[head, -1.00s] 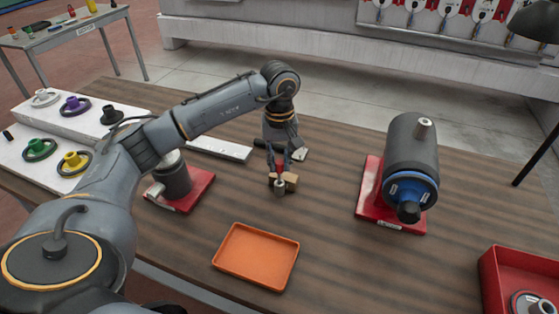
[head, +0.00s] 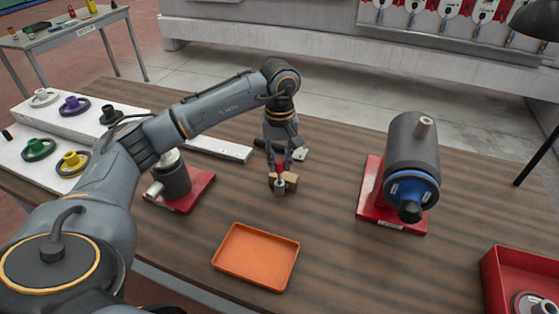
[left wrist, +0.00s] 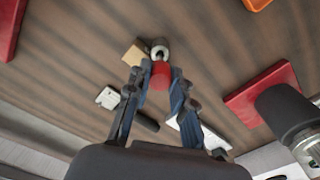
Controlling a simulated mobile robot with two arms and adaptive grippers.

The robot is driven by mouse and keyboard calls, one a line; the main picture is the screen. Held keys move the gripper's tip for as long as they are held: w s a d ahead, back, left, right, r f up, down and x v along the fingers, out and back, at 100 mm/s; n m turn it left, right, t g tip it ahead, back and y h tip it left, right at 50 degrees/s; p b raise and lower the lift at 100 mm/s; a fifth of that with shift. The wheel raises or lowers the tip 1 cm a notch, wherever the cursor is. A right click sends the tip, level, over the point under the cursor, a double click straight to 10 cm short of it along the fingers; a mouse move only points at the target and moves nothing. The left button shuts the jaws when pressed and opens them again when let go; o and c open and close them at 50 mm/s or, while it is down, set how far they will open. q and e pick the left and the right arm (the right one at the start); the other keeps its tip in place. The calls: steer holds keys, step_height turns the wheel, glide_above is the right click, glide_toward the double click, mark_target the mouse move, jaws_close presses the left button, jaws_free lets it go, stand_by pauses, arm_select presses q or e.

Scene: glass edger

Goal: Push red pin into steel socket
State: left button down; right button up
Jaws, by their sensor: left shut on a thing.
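My left gripper (head: 279,163) is over the middle of the table, pointing down, its fingers shut on the red pin (head: 279,170). In the left wrist view the red pin (left wrist: 160,75) sits between the two fingertips (left wrist: 155,80). The small round steel socket (head: 280,188) is directly below the pin and lines up with it. In the left wrist view the socket (left wrist: 159,51) shows just beyond the pin's end. Whether the pin touches or has entered the socket I cannot tell. My right gripper is not in view.
A wooden block (head: 291,181) is beside the socket. An orange tray (head: 256,256) lies in front. A grey motor-like unit on a red base (head: 368,205) stands right, a smaller one on a red base (head: 201,190) left. A red bin (head: 493,270) is at the lower right.

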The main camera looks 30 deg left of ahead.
mark_target(279, 173)
arm_select(q)
steer(key=shift+f+b, duration=1.85)
steer(key=shift+f, duration=0.45)
steer(key=c, duration=1.1)
jaws_free()
steer(key=shift+r, duration=0.15)
step_height(279, 173, up, 12)
steer(key=shift+f, duration=0.1)
